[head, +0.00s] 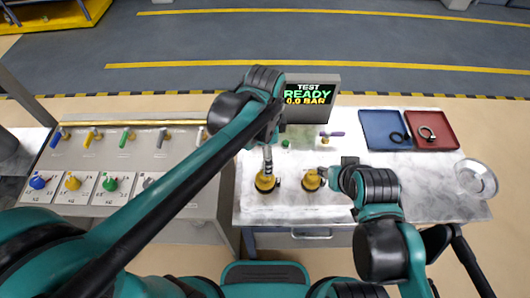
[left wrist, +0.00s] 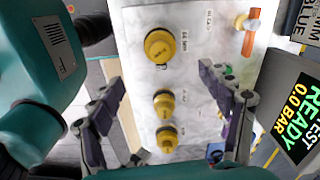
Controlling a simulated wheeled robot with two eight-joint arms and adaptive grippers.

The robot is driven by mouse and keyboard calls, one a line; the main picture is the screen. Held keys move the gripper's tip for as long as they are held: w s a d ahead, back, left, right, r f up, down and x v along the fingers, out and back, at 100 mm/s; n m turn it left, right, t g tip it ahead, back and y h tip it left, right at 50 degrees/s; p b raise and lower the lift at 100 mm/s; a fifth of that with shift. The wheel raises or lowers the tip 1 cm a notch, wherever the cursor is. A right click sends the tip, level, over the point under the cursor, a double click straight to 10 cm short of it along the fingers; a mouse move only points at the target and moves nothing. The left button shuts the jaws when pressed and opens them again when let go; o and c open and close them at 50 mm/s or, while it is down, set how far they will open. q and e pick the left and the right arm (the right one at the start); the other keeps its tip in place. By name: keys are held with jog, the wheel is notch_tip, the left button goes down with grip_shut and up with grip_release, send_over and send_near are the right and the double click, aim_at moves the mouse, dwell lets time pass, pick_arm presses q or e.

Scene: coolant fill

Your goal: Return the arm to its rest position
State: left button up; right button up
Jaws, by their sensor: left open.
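My left gripper (head: 271,132) hangs over the pale bench (head: 350,215), its arm reaching in from the lower left. In the left wrist view its two fingers stand wide apart with nothing held between them (left wrist: 162,80). Beyond them are yellow round caps, one nearer the top (left wrist: 160,47) and two below it (left wrist: 164,103) (left wrist: 168,138). In the head view one yellow fitting (head: 265,182) is below my left gripper and another (head: 311,181) is to its right. My right gripper (head: 333,175) is close beside that second fitting; its fingers are too small to read.
A display (head: 308,95) reading READY 0.0 BAR stands at the bench's back. Blue (head: 383,143) and red (head: 440,142) trays and a clear round dish (head: 476,181) are at the right. A grey panel (head: 130,150) with coloured knobs and levers is at the left.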

dwell(0.5)
pick_arm(q)
jog(key=s+a+f+n+t+b, duration=0.2)
jog(key=a+n+t, duration=0.1)
jog(key=a+n, duration=0.5)
jog(key=s+a+f+n+t+b, duration=0.3)
jog(key=a+n+t, duration=0.1)
jog(key=a+n, duration=0.4)
jog(key=shift+a+f+b, duration=0.25)
jog(key=shift+a+b, duration=0.1)
jog(key=shift+a, duration=0.5)
jog(key=shift+s, duration=0.1)
dwell(0.5)
